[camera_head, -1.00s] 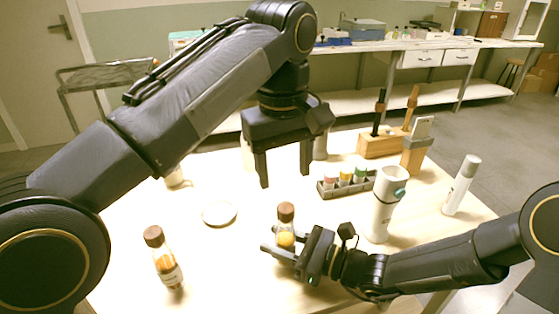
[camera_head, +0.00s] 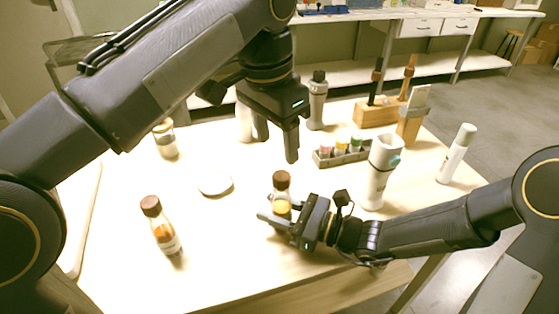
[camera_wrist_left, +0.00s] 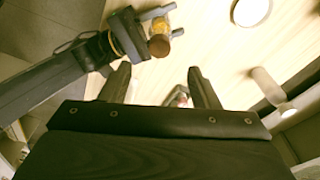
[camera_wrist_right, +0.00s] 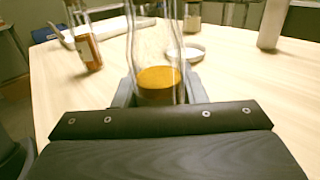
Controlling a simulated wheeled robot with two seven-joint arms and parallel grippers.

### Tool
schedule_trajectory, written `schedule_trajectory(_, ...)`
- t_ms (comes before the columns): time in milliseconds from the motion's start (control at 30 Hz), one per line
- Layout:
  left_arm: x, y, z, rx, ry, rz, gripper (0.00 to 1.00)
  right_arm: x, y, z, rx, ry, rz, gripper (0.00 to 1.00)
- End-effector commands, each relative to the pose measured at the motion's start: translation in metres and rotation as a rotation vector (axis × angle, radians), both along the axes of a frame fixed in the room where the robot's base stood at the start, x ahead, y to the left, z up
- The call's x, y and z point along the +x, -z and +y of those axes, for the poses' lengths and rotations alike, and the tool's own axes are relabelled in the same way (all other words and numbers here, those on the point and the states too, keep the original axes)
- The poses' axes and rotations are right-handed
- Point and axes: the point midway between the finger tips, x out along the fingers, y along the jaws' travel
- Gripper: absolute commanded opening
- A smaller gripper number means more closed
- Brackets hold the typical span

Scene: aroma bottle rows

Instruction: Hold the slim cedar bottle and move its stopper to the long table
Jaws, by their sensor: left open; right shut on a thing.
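A slim clear bottle (camera_head: 282,208) with amber contents stands upright on the pale wooden table (camera_head: 330,246). Its brown stopper (camera_head: 281,178) sits in its neck; I cannot read a label. My right gripper (camera_head: 272,222) is shut around the bottle's lower body, which fills the right wrist view (camera_wrist_right: 158,82). That view cuts off its top. My left gripper (camera_head: 276,146) is open and empty, pointing down, above and behind the stopper in the head view. The stopper (camera_wrist_left: 159,46) shows beyond its fingers (camera_wrist_left: 160,82) in the left wrist view.
A second brown-stoppered bottle (camera_head: 162,228) stands at left, near a white round dish (camera_head: 215,184). A long bench (camera_head: 360,14) runs along the back.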

Motion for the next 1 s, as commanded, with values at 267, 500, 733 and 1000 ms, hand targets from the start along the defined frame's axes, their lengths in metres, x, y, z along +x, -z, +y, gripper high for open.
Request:
schedule_trajectory(267,0.004,0.054,-0.004,0.002,-0.002,0.004,0.56,0.000,0.000,0.000,0.000,0.000,0.000,0.00)
schedule_trajectory(500,0.006,0.079,-0.007,0.000,-0.003,0.002,0.56,0.000,0.000,0.000,0.000,0.000,0.000,0.00)
schedule_trajectory(733,0.007,0.084,-0.008,-0.001,-0.003,0.001,0.56,0.000,0.000,0.000,0.000,0.000,0.000,0.00)
schedule_trajectory(1000,0.007,0.084,-0.008,-0.001,-0.002,0.001,0.39,0.000,0.000,0.000,0.000,0.000,0.000,0.00)
